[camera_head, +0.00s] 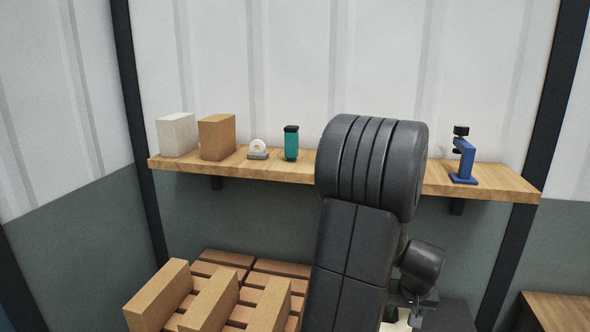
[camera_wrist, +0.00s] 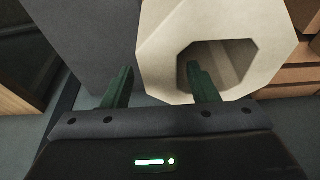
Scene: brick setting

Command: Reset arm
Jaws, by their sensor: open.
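My gripper (camera_wrist: 160,68) is open, with its two dark green fingers apart in the wrist view. A cream block with an eight-sided opening (camera_wrist: 162,45) is close in front of the fingers. The right finger overlaps the opening in the picture; I cannot tell whether it is inside or touching. Nothing is clamped between the fingers. In the head view my dark arm stands bent in front of the shelf, and my gripper is mostly hidden low behind it.
A wooden wall shelf (camera_head: 290,171) holds a white block (camera_head: 177,136), a brown block (camera_head: 217,138), a white ring-shaped item (camera_head: 258,149), a teal container (camera_head: 291,144) and a blue stand (camera_head: 465,162). Below are a stack of bricks (camera_head: 225,258) and upright tan blocks (camera_head: 158,296). A wooden table (camera_head: 560,312) is at lower right.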

